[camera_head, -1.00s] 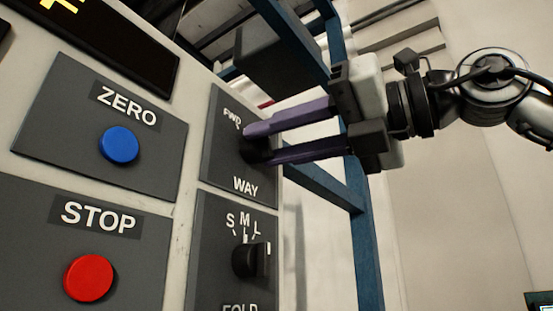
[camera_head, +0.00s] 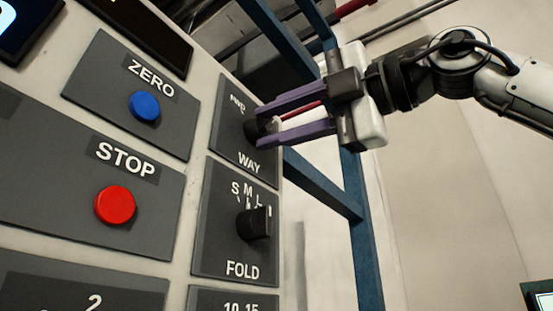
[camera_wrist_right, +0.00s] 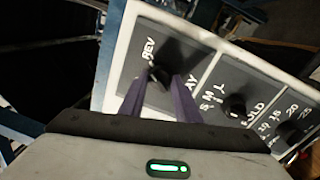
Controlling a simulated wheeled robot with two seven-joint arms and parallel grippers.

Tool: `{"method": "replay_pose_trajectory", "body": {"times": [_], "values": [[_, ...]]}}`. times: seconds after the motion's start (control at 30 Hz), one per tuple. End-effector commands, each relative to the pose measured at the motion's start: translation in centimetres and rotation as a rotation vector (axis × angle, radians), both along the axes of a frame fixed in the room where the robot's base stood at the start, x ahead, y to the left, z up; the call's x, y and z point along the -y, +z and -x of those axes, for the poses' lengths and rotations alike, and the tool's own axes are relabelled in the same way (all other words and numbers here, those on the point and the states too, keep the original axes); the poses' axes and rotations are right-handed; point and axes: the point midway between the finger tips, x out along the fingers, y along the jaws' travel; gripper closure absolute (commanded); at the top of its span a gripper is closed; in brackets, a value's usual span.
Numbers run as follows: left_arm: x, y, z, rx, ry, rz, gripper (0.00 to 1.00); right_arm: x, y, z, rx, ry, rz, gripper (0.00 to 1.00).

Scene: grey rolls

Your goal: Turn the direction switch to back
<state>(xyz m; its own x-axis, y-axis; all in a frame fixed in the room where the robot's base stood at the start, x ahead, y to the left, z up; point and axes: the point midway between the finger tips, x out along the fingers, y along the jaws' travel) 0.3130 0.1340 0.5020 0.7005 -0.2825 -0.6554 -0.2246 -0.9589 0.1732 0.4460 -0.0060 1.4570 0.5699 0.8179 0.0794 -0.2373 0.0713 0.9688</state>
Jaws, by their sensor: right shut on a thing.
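The direction switch is a black knob (camera_head: 253,128) on the dark WAY plate (camera_head: 230,142) at the right side of the control panel. My right gripper (camera_head: 258,125) reaches in from the right, its two purple fingers one above the other and shut on the knob. The fingers partly hide the knob and the lettering in the head view. In the right wrist view the knob (camera_wrist_right: 157,73) sits between the tips of my right gripper (camera_wrist_right: 160,80), with a label like "REV" close by. My left gripper is not in view.
The FOLD knob (camera_head: 254,223) is just below the WAY plate. The blue ZERO button (camera_head: 144,106) and red STOP button (camera_head: 115,205) are to the left. Blue frame bars (camera_head: 322,185) stand behind my right gripper. The space right of the panel is largely open.

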Motion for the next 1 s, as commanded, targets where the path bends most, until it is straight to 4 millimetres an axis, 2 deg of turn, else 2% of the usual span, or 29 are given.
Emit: {"method": "replay_pose_trajectory", "body": {"times": [0.4,1.0], "values": [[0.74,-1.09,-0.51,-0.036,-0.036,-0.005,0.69,0.03,-0.07,-0.01,-0.173,-0.002,-0.127,0.93],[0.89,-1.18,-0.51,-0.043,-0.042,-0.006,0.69,-0.01,0.01,0.01,-0.207,0.0,-0.152,0.93]]}}
